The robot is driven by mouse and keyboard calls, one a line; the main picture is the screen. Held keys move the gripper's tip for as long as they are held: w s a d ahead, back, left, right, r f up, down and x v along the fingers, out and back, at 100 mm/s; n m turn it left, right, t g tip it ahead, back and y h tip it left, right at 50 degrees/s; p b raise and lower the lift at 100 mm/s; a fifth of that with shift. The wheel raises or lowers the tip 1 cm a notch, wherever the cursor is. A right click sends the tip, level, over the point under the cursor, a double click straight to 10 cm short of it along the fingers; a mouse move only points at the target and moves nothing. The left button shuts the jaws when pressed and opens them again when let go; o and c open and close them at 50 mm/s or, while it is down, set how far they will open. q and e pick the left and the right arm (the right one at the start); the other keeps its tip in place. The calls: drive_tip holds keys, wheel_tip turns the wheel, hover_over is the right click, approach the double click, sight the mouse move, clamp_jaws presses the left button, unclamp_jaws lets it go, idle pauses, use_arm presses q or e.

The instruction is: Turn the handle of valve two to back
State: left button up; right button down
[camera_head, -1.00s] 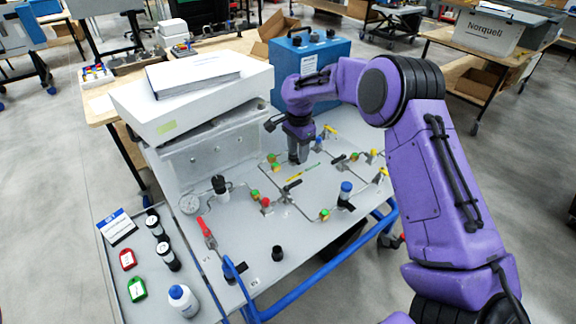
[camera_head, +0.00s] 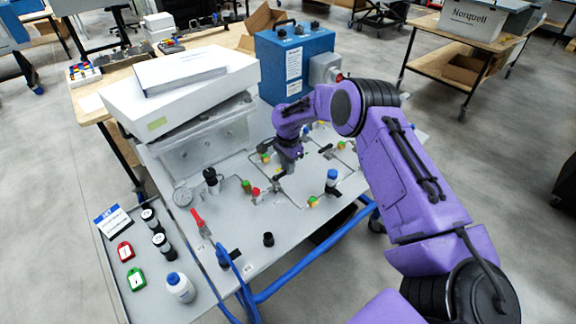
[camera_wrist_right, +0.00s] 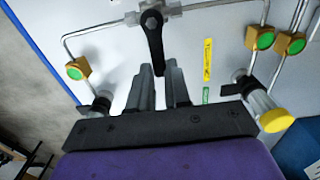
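A black valve handle (camera_wrist_right: 154,40) hangs from its metal valve body (camera_wrist_right: 175,10) towards my fingers in the right wrist view. No readable number shows that it is valve two. My right gripper (camera_wrist_right: 160,75) has one finger on each side of the handle's free end. The gap is narrow, and I cannot tell whether the fingers press on it. In the head view my right gripper (camera_head: 284,170) is low over the grey panel (camera_head: 230,215), and the arm hides part of the piping. My left gripper is not in view.
Green-faced yellow fittings (camera_wrist_right: 78,69) and thin pipes surround the valve. A yellow-capped part (camera_wrist_right: 276,120) stands to the right in the wrist view. A blue-capped part (camera_head: 332,178), a gauge (camera_head: 182,196) and a red handle (camera_head: 199,220) are also on the panel.

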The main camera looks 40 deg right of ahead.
drive_tip(key=shift+f, duration=0.1)
idle(0.3)
drive_tip(key=n, duration=0.1)
drive_tip(key=w+n+b, duration=0.1)
drive_tip(key=n, duration=0.1)
drive_tip(key=shift+w+a+f+n, duration=0.15)
drive_tip(key=shift+w+a+n, duration=0.05)
drive_tip(key=shift+w+n, duration=0.1)
drive_tip(key=n, duration=0.1)
drive_tip(key=w+a+n+b, duration=0.1)
drive_tip(key=n, duration=0.1)
drive_tip(key=n+b, duration=0.1)
drive_tip(key=n, duration=0.1)
drive_tip(key=shift+w+a, duration=0.25)
drive_tip(key=shift+w, duration=0.15)
drive_tip(key=n, duration=0.1)
drive_tip(key=a+n, duration=0.1)
drive_tip(key=n, duration=0.1)
drive_tip(key=w+n, duration=0.1)
drive_tip(key=n, duration=0.1)
drive_tip(key=shift+a+b, duration=0.35)
drive_tip(key=shift+b, duration=0.05)
drive_tip(key=shift+a+n, duration=0.5)
drive_tip(key=shift+n, duration=0.6)
drive_tip(key=shift+a+n, duration=0.5)
drive_tip(key=shift+n, duration=0.6)
drive_tip(key=shift+f, duration=0.1)
drive_tip(key=c, duration=1.1)
unclamp_jaws()
drive_tip(key=shift+w, duration=0.15)
